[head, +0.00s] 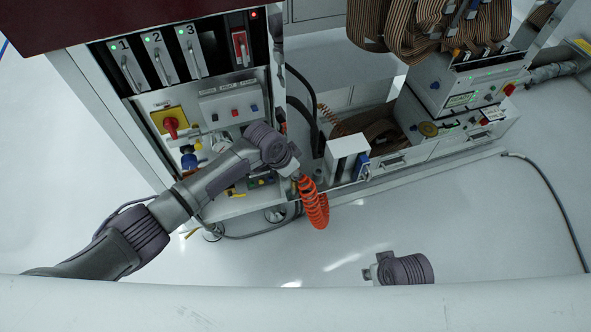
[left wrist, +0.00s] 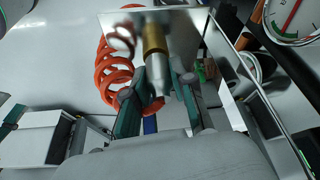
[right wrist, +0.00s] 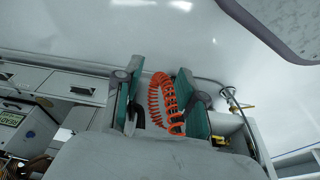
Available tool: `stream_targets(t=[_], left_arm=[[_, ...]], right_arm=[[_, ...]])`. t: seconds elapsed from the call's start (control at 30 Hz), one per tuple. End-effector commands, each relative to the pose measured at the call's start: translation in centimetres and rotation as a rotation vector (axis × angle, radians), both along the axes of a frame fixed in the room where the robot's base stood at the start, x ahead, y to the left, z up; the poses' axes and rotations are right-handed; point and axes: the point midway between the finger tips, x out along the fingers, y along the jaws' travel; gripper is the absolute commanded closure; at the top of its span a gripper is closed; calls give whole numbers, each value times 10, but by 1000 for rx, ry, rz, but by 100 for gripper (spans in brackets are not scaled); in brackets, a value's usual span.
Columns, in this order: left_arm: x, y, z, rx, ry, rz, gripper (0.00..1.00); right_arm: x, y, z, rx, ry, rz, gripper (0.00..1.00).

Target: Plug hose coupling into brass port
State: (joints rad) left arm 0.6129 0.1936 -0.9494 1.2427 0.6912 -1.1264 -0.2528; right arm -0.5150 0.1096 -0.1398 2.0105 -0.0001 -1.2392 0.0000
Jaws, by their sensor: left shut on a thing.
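My left gripper (left wrist: 165,95) is shut on the silver hose coupling (left wrist: 161,76), which lies between its teal fingers. A brass cylinder, seemingly the brass port (left wrist: 154,40), is in line with the coupling's far end in front of a shiny metal plate. I cannot tell whether the coupling is seated in it. The orange coiled hose (left wrist: 104,68) loops to the left of the fingers. In the head view the left gripper (head: 294,176) is small at the cabinet's lower right corner, beside the hanging hose (head: 314,204). My right gripper (right wrist: 158,105) is open and apart from the hose.
A round gauge (left wrist: 294,18) is at the upper right of the left wrist view. The cabinet holds a red and yellow switch (head: 171,124) and numbered modules (head: 160,58). A small white box (head: 345,152) stands right of the hose. The floor (head: 450,215) in front is mostly clear.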

Motion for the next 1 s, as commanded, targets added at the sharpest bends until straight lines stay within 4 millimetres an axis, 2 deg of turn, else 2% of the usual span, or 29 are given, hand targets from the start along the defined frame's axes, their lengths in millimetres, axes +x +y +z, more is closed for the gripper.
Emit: stream_targets(t=[0.57,0.6,0.73,1.0], left_arm=[[0,0,-7,0,0,0,100],[0,0,-7,0,0,0,69],[0,0,-7,0,0,0,47],[0,0,-6,1,1,0,46]], right_arm=[[6,0,16,1,-20,-1,60],[6,0,18,1,-21,-1,60],[5,-1,17,1,-19,-1,60],[4,-1,15,-2,-15,0,60]])
